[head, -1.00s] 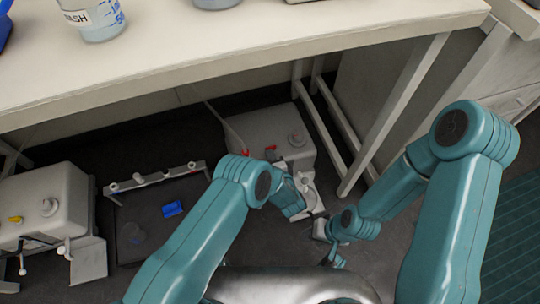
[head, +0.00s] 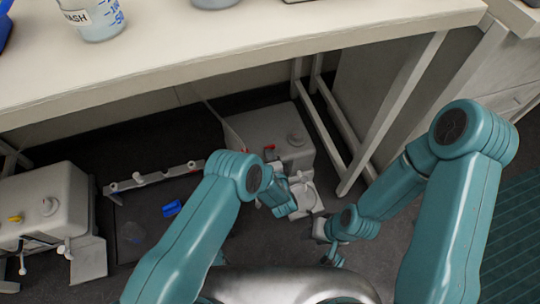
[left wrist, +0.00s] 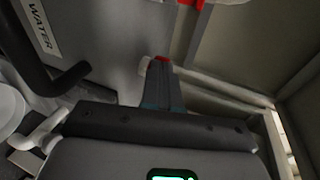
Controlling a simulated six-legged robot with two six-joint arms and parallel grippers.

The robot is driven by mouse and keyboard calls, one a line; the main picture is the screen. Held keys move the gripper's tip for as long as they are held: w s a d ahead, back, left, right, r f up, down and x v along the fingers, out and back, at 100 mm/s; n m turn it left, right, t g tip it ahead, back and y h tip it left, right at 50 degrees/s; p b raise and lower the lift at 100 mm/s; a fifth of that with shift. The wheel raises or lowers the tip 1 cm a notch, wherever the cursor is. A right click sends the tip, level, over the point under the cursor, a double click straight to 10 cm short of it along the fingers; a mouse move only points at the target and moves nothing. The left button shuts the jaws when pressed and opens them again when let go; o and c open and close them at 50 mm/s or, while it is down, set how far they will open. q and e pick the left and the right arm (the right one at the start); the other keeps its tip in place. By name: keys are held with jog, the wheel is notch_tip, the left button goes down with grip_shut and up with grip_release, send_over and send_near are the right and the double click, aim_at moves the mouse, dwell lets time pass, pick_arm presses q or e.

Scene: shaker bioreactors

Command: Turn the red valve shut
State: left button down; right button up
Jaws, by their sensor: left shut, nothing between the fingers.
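A red valve part (head: 270,147) shows on the front of the right-hand pale machine (head: 262,125) under the bench in the head view. My left arm reaches to this machine's front; its gripper tips are mostly hidden there. In the left wrist view my left gripper (left wrist: 162,62) is shut with nothing held. A small red piece shows right at its fingertips; whether they touch it I cannot tell. Another red part (left wrist: 190,3) is cut off by the top edge. My right gripper (head: 335,250) is low beside the machine, its fingers unclear.
The bench edge (head: 240,65) hangs above, with a bench leg (head: 395,115) at the right. A second machine (head: 50,200) with a yellow part stands at the left. A grey rack (head: 155,177) and a blue object (head: 172,208) lie between. A dark hose (left wrist: 40,75) is near my left wrist.

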aim_at(259, 153)
pick_arm(q)
jog(key=shift+a+m+h, duration=0.25)
jog(key=shift+m+h, duration=0.25)
jog(key=shift+h, duration=0.2)
jog(key=shift+w+a+m+h, duration=0.1)
jog(key=shift+a+m+h, duration=0.15)
jog(key=shift+m+h, duration=0.4)
jog(key=m+h, duration=0.1)
jog(key=a+m+h+b, duration=0.1)
jog(key=h, duration=0.1)
jog(key=shift+w+f, duration=0.1)
jog(key=shift+w, duration=0.05)
jog(key=shift+m+h, duration=0.25)
jog(key=shift+m, duration=0.1)
jog(key=shift+w+a+b, duration=0.75)
jog(key=shift+w+b, duration=0.15)
jog(key=shift+b, duration=0.35)
jog(key=shift+w+a+b, duration=0.1)
jog(key=shift+w+b, duration=0.25)
pick_arm(e)
jog(key=f, duration=0.2)
jog(key=w+f, duration=0.1)
jog(key=shift+d+f, duration=0.35)
jog(key=shift+f, duration=0.05)
pick_arm(q)
jog(key=shift+w, duration=0.25)
pick_arm(e)
jog(key=shift+w+f+t, duration=0.1)
jog(key=shift+w+t, duration=0.2)
jog(key=shift+w, duration=0.05)
